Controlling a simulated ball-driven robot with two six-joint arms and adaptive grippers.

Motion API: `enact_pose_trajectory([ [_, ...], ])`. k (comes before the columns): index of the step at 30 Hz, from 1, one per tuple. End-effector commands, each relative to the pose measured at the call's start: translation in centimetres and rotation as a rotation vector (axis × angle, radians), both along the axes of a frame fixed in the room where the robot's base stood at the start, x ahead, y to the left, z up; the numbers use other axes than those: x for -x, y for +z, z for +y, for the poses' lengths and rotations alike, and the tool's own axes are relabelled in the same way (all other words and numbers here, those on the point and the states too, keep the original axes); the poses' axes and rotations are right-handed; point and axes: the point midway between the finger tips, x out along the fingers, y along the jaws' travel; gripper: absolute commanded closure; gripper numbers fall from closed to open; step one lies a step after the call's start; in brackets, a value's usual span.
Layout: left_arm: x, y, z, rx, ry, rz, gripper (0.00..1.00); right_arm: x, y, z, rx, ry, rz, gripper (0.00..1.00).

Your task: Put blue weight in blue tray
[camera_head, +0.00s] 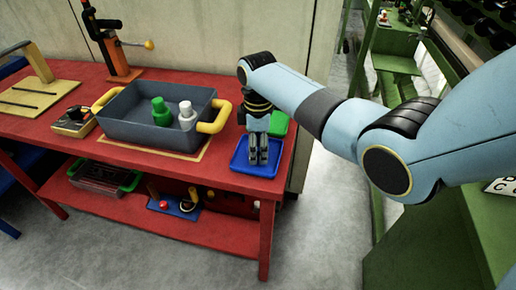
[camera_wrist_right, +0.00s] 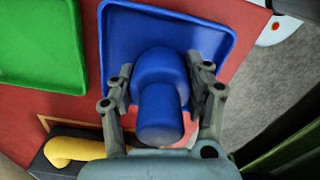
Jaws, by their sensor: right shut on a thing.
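The blue weight (camera_wrist_right: 162,95) shows in the right wrist view, a stepped blue cylinder between the fingers. My right gripper (camera_wrist_right: 163,88) is shut on it. The blue tray (camera_wrist_right: 215,45) lies behind the weight in that view, on the red table. In the head view my right gripper (camera_head: 258,152) points down over the blue tray (camera_head: 271,169) near the table's right end, and its fingers hide the weight there. I cannot tell whether the weight touches the tray floor. My left gripper is not in view.
A green tray (camera_head: 279,122) lies just behind the blue one. A grey bin (camera_head: 140,128) with yellow handles stands to the left and holds a green weight (camera_head: 161,113) and a white weight (camera_head: 187,118). The table's right edge is close to the blue tray.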

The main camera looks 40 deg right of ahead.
Motion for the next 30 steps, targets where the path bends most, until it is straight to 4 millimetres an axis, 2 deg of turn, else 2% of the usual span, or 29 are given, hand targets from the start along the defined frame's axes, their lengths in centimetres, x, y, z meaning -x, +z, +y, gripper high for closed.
enact_pose_trajectory([
  [12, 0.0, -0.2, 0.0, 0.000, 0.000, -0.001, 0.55, -0.1, -0.8, 0.0, 0.000, 0.000, -0.002, 0.91],
  [13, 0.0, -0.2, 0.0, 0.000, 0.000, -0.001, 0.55, 0.0, -0.7, 0.0, 0.000, 0.000, -0.001, 0.45],
  [17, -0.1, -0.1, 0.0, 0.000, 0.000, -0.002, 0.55, 0.0, -0.7, 0.0, 0.000, 0.000, -0.001, 0.28],
  [18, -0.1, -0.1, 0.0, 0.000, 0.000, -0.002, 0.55, 0.0, -0.7, 0.0, 0.000, 0.000, -0.001, 0.26],
  [26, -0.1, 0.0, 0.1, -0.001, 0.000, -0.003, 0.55, 0.0, -0.6, 0.0, 0.000, 0.000, -0.001, 0.26],
  [30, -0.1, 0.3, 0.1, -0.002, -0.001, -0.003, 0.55, -0.1, 0.8, 0.0, 0.001, 0.001, -0.004, 0.26],
])
